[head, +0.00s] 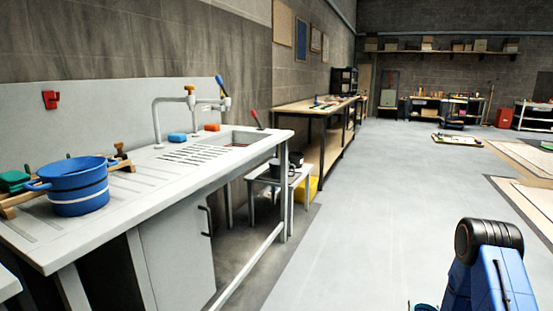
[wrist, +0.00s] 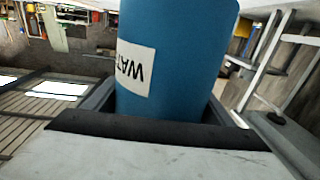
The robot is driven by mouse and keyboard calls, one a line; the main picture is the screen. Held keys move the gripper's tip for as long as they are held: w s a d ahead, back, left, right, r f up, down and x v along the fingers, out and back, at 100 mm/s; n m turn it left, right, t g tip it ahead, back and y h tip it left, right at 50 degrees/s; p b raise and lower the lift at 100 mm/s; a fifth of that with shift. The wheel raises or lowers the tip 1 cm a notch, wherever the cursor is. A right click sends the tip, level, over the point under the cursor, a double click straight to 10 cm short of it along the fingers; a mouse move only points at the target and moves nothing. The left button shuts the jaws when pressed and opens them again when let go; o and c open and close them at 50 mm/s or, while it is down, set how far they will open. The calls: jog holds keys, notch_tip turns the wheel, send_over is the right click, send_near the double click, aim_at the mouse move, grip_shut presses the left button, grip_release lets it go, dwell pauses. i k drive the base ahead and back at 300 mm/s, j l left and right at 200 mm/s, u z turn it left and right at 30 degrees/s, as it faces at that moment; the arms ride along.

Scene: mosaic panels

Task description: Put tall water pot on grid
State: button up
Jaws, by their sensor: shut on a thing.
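The tall water pot (wrist: 180,60) is a blue cylinder with a white label whose letters appear upside down, reading "WAT" as far as visible. It fills the middle of the wrist view, between the jaws of my gripper (wrist: 160,112), which is shut on it. Its top end is cut off by the frame. In the head view only a small teal edge (head: 425,307) shows at the bottom, possibly the pot; my gripper is out of that view. A slotted drain grid (head: 190,156) lies in the white counter beside the sink, with no pot on it.
A wide blue pot (head: 80,190) with a white stripe stands on the counter (head: 130,205) at left, by a wooden rack. A low table (head: 275,178) with dark pots stands past the counter. The floor (head: 340,210) between is clear.

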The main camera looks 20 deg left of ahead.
aim_at(195, 153)
jog(key=i+l+u, duration=0.15)
jog(key=i, duration=0.2)
jog(key=i+l+u, duration=0.15)
jog(key=i, duration=0.2)
jog(key=i+l+u, duration=0.1)
jog(key=i+u, duration=0.15)
jog(key=u, duration=0.25)
jog(key=i+l+u, duration=0.2)
jog(key=u, duration=0.3)
jog(key=i+l+u, duration=0.2)
jog(key=u, duration=0.3)
jog(key=l, duration=0.1)
